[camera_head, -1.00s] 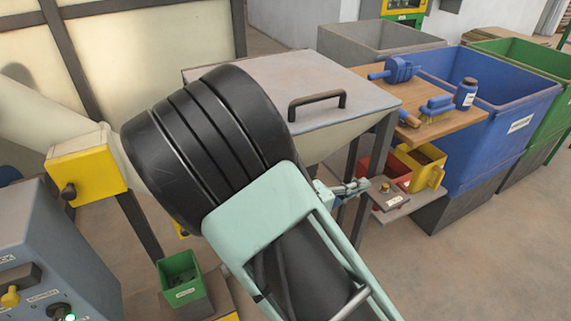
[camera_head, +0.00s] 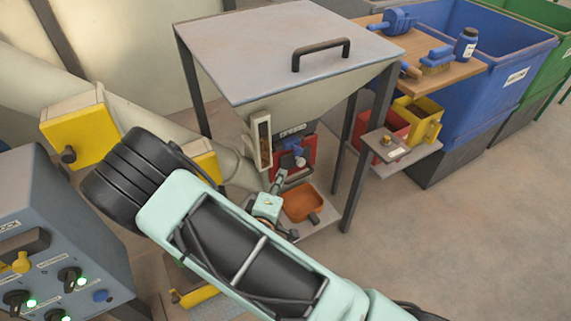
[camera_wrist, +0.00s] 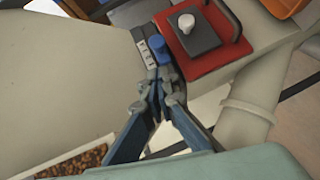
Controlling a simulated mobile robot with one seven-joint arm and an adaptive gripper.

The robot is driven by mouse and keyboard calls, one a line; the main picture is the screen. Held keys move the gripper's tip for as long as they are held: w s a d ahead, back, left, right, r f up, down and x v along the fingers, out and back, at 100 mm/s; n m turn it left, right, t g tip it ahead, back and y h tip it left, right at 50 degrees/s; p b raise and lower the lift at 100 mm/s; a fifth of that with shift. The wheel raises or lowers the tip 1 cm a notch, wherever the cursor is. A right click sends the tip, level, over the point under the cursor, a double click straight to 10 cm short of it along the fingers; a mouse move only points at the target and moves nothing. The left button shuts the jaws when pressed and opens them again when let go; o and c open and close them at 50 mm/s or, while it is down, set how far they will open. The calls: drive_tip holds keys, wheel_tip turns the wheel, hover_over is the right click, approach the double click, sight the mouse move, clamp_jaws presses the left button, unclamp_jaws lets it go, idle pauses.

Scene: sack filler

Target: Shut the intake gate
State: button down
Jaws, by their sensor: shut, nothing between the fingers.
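No part carries a readable intake gate label. On the hopper's (camera_head: 340,97) front is a red panel (camera_head: 309,150) with a dark plate and a pale knob (camera_wrist: 187,22); the panel also shows in the wrist view (camera_wrist: 226,55). Left of it in the wrist view are a blue knob (camera_wrist: 158,49) and a small label plate (camera_wrist: 147,58), its text too small to read. My gripper (camera_wrist: 164,82) is shut and empty, its fingertips just below the blue knob; I cannot tell whether they touch. In the head view my gripper (camera_head: 282,181) is at the hopper's lower front.
A sight window with brown grains (camera_head: 263,141) is left of the panel. An orange tray (camera_head: 302,203) lies below. A yellow box (camera_head: 80,130) sits on the pipe at left, above a control cabinet (camera_head: 50,235). A shelf (camera_head: 402,155) is at right. Floor at right is clear.

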drive_tip(key=b, duration=0.2)
approach(294, 146)
drive_tip(key=a+f+x, duration=0.1)
drive_tip(key=x, duration=0.3)
drive_tip(key=shift+d+r, duration=0.25)
drive_tip(key=shift+d, duration=0.1)
drive_tip(key=shift+w, duration=0.1)
